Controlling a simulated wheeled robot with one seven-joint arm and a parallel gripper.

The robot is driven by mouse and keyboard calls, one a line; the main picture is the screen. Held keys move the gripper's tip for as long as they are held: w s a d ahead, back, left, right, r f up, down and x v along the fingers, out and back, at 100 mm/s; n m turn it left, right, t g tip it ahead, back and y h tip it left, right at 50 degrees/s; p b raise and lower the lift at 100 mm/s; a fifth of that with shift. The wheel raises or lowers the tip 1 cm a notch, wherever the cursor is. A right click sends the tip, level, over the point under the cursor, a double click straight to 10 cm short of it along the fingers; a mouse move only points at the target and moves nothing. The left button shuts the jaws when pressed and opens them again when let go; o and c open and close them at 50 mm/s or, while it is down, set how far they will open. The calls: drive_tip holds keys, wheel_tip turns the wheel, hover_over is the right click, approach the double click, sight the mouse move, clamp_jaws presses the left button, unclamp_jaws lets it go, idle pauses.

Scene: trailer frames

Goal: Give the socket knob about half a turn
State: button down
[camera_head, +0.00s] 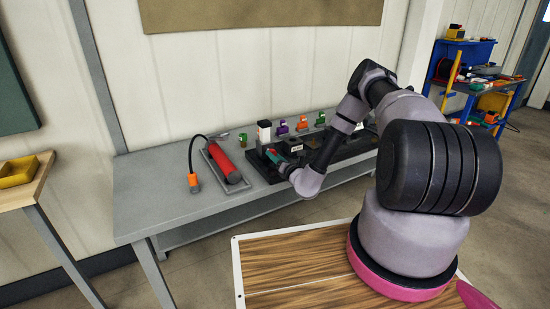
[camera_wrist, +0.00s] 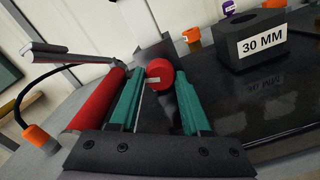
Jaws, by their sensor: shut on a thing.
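A round red knob (camera_wrist: 158,72) with a pale stripe shows in the wrist view, between the tips of my gripper's teal fingers. My gripper (camera_wrist: 160,80) is shut on this knob. The fingers stand on its left and right sides, with a dark upright part behind it. In the head view my gripper (camera_head: 273,156) reaches down to the left end of the black base (camera_head: 262,172) on the grey bench. The knob cannot be made out clearly there.
A black block marked 30 MM (camera_wrist: 256,42) stands to the right in the wrist view. A red cylinder (camera_head: 222,160) with a black hose lies on the grey bench (camera_head: 150,205) left of my gripper. Several small coloured pieces stand along the back.

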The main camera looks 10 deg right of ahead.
drive_tip(key=m, duration=0.3)
drive_tip(key=shift+m, duration=0.4)
drive_tip(key=m, duration=0.4)
drive_tip(key=shift+f+m, duration=0.1)
drive_tip(key=shift+m, duration=0.2)
drive_tip(key=m, duration=1.2)
drive_tip(key=shift+m, duration=0.3)
drive_tip(key=m, duration=0.3)
drive_tip(key=shift+m, duration=0.4)
drive_tip(key=m, duration=0.3)
drive_tip(key=shift+m, duration=2.1)
